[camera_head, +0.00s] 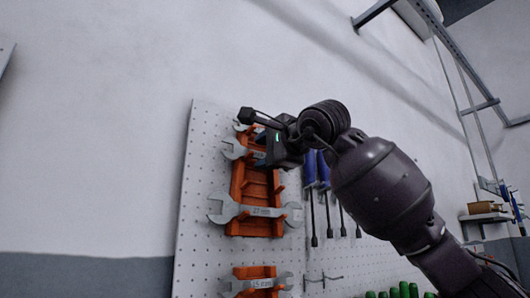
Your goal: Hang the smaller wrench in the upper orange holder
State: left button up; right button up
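The upper orange holder (239,184) is fixed upright on a white pegboard. My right gripper (257,131) is in front of its top end and hides part of it. Two grey wrench heads, one at the very top (240,126) and one just below it (233,149), stick out to the left of my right gripper. The rest of both wrenches is hidden, and I cannot tell whether the gripper grips either one. A larger grey wrench (258,211) lies across the holder's lower part. My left gripper is not in view.
A second orange holder (254,272) with another wrench (231,286) is lower on the pegboard (196,185). Blue-handled screwdrivers (310,168) hang right of the upper holder, partly behind my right arm. Green handles (404,290) show at the bottom. The wall at left is bare.

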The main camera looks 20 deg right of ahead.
pick_arm(q)
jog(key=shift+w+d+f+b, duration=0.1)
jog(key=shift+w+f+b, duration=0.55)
jog(key=shift+b, duration=0.85)
pick_arm(e)
jog(key=v, duration=1)
jog(key=shift+s, duration=0.4)
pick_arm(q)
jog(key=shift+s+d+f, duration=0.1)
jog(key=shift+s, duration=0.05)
pick_arm(e)
jog(key=shift+d, duration=0.15)
